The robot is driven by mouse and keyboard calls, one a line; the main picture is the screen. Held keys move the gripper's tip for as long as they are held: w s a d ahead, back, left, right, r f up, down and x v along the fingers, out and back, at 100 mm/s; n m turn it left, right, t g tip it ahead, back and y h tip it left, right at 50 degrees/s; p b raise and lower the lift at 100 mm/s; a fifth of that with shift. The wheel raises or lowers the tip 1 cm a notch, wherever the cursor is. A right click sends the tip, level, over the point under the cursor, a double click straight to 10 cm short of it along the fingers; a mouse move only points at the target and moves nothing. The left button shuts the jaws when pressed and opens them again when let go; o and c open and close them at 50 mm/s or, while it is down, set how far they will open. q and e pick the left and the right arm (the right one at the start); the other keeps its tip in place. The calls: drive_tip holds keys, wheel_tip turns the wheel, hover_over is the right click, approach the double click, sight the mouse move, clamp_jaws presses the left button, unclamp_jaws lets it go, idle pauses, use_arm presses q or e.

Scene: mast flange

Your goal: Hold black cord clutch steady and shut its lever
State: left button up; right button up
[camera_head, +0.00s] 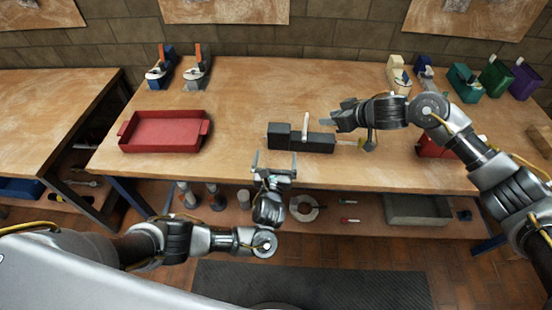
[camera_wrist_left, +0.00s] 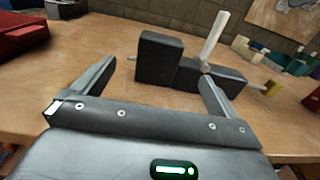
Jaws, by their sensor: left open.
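The black cord clutch (camera_head: 285,137) lies on the wooden workbench near its front edge. Its white lever (camera_head: 305,125) stands up from the body. In the left wrist view, the clutch (camera_wrist_left: 160,60) is ahead of the jaws and the lever (camera_wrist_left: 214,40) leans slightly right. My left gripper (camera_head: 274,158) is open and empty in front of the clutch, its fingers apart and pointing at it. My right gripper (camera_head: 335,113) is beside and slightly behind the clutch's right end, and appears apart from the lever. Its jaw opening is unclear.
A red tray (camera_head: 163,132) sits to the left on the bench. Two lever devices (camera_head: 160,68) stand at the back left, and several coloured ones (camera_head: 464,83) at the back right. A red container (camera_head: 430,147) is partly behind my right arm. The bench between tray and clutch is clear.

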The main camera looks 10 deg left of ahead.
sight(278, 137)
use_arm(q)
drive_tip(key=shift+w+a, duration=0.2)
drive_tip(key=shift+w, duration=1.6)
drive_tip(key=shift+w+a, duration=0.25)
drive_tip(key=shift+w, duration=1.5)
drive_tip(key=shift+w+a, duration=0.2)
drive_tip(key=shift+w, duration=1.6)
